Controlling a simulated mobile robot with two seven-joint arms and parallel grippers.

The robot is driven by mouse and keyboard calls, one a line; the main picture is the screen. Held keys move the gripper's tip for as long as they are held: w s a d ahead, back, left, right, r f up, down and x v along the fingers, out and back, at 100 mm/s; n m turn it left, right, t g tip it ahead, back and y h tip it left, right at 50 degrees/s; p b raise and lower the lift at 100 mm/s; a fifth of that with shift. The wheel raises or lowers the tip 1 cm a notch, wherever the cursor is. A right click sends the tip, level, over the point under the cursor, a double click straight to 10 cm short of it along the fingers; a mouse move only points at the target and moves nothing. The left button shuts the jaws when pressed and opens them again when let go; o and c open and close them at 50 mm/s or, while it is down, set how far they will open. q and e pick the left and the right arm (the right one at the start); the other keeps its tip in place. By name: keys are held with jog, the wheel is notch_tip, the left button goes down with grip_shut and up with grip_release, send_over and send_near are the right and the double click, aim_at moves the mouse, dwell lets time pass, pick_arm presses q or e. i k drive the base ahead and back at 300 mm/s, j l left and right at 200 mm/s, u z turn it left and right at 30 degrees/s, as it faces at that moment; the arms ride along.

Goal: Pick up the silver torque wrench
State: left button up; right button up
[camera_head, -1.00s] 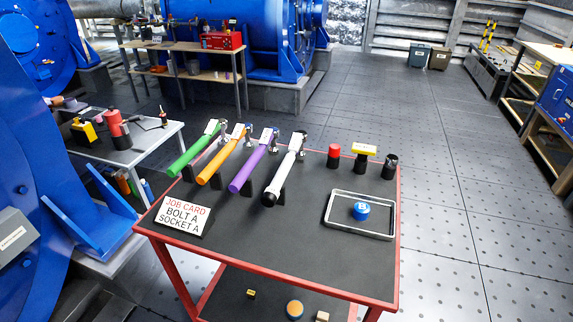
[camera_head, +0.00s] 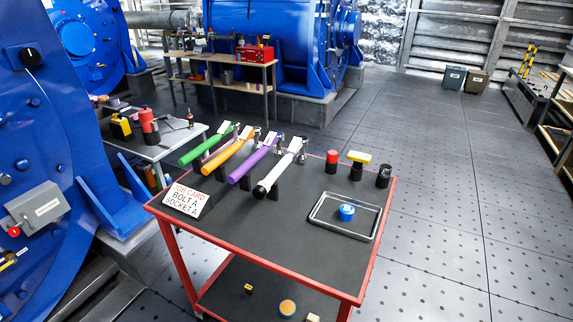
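The silver torque wrench (camera_head: 279,171) lies on a dark stand on the red-framed cart (camera_head: 278,222), rightmost in a row of wrenches. Its shaft is pale silver-white, its near end is black, and its head points away at the upper right. To its left are a purple wrench (camera_head: 251,166), an orange wrench (camera_head: 225,156) and a green wrench (camera_head: 205,149), all raised on stands. Neither of my grippers shows in the head view.
A job card (camera_head: 186,198) reads "BOLT A SOCKET A". Red (camera_head: 332,161), yellow-topped (camera_head: 358,164) and black (camera_head: 384,176) sockets stand at the cart's back right, behind a tray (camera_head: 318,214) holding a blue piece (camera_head: 346,212). Blue machinery (camera_head: 50,130) stands left. Floor (camera_head: 450,200) right is clear.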

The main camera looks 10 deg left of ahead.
aim_at(299, 143)
jog(key=k+l+u, duration=0.15)
jog(key=l, duration=0.25)
jog(key=k+l+u, duration=0.2)
jog(key=l, duration=0.2)
jog(key=l+u, duration=0.4)
jog(key=l, duration=0.45)
jog(key=i+l+u, duration=0.2)
jog(key=l, duration=0.2)
jog(key=l+u, duration=0.2)
jog(key=l, duration=0.2)
jog(key=i+l+u, duration=0.25)
jog(key=l, duration=0.3)
jog(key=i+l+u, duration=0.1)
jog(key=l+u, duration=0.15)
jog(key=l, duration=0.35)
jog(key=i+l+u, duration=0.25)
jog(key=l, duration=0.4)
jog(key=l+u, duration=0.25)
jog(key=l, duration=0.35)
jog(key=k, duration=0.1)
